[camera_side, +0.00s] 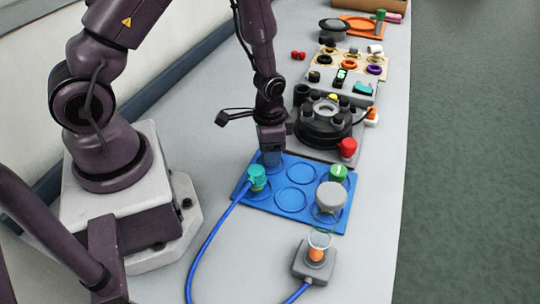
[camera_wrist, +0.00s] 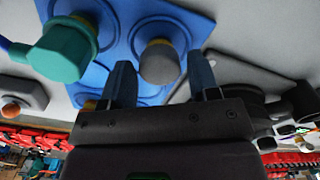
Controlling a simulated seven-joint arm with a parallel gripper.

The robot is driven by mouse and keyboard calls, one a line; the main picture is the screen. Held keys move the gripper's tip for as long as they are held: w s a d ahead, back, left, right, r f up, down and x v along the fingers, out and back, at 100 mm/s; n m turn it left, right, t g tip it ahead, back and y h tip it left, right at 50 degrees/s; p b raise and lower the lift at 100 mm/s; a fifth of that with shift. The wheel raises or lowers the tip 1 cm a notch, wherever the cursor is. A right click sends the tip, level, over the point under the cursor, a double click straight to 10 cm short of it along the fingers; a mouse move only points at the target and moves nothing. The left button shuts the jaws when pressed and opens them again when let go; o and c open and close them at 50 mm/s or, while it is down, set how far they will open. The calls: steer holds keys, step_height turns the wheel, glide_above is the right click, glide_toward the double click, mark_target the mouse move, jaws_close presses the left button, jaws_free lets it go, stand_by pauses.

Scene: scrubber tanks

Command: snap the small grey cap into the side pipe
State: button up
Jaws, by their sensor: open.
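In the wrist view, a small grey cap (camera_wrist: 159,62) with a yellowish top edge stands on the blue tray (camera_wrist: 118,57). My gripper (camera_wrist: 161,80) is open, with one finger to each side of this cap and a gap visible on both sides. In the side view, my gripper (camera_side: 270,158) points down at the back left corner of the blue tray (camera_side: 275,211), beside a teal plug (camera_side: 257,177). The small cap is hidden there. A larger grey cap (camera_side: 330,195) sits at the tray's front right. I cannot tell which part is the side pipe.
The teal plug's blue hose (camera_side: 207,237) runs to a grey box (camera_side: 315,262) with an orange top. A green cap (camera_side: 338,172) sits on the tray. A black round fixture (camera_side: 322,128) and red knob (camera_side: 347,148) stand behind. Open table lies left of the tray.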

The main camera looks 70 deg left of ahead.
steer(key=c, duration=0.8)
steer(key=shift+r, duration=2.5)
steer(key=shift+r, duration=0.1)
steer(key=shift+r, duration=0.35)
step_height(320, 180, up, 12)
steer(key=r, duration=0.1)
steer(key=w+a, duration=0.7)
steer(key=w, duration=0.4)
steer(key=w+a, duration=0.7)
steer(key=a, duration=0.4)
steer(key=shift+w+a+f, duration=0.1)
steer(key=shift+f, duration=2.85)
steer(key=shift+w+a+f, duration=0.1)
steer(key=shift+f, duration=2.85)
